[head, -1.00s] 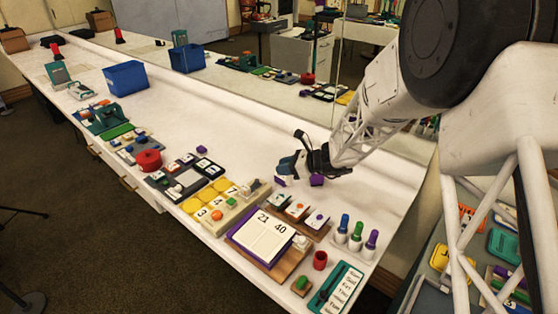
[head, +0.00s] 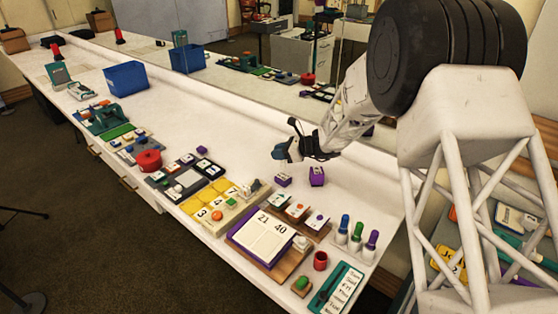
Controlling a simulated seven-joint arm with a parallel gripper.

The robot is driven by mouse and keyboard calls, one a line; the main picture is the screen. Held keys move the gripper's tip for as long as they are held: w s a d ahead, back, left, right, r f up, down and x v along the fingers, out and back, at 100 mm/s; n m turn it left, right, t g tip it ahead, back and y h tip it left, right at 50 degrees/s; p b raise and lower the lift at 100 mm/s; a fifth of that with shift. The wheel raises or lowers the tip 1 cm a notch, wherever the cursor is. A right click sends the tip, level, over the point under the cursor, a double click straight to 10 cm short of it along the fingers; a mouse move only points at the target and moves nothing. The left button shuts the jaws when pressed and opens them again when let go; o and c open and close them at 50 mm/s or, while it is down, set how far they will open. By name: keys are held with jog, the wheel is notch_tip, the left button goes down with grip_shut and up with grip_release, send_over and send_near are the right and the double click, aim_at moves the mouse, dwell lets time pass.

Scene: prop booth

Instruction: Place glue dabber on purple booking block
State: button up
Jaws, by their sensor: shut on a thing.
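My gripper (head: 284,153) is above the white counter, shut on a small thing. A teal-blue and whitish shape shows at its tip; it may be the glue dabber, but finger and held thing are hard to tell apart. A small purple block with a pale top (head: 283,180) stands on the counter just below the gripper, with a gap between them. A second purple block (head: 317,176) stands a little to its right. I cannot tell for certain which of the two is the booking block.
A purple-framed number board (head: 262,240) lies in front. Blue, green and purple capped bottles (head: 357,234) and a red cup (head: 320,261) stand at the right. Number tiles (head: 212,205) lie to the left. A blue bin (head: 126,75) stands farther back. Counter behind the blocks is clear.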

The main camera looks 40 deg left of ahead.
jog(key=shift+f, duration=0.1)
jog(key=shift+f, duration=1.65)
jog(key=shift+f, duration=0.15)
jog(key=o, duration=0.9)
jog(key=shift+d+r, duration=0.15)
jog(key=shift+r, duration=0.05)
jog(key=v, duration=1.1)
jog(key=shift+w+d+r, duration=0.15)
jog(key=shift+w+d, duration=0.05)
jog(key=shift+d, duration=0.05)
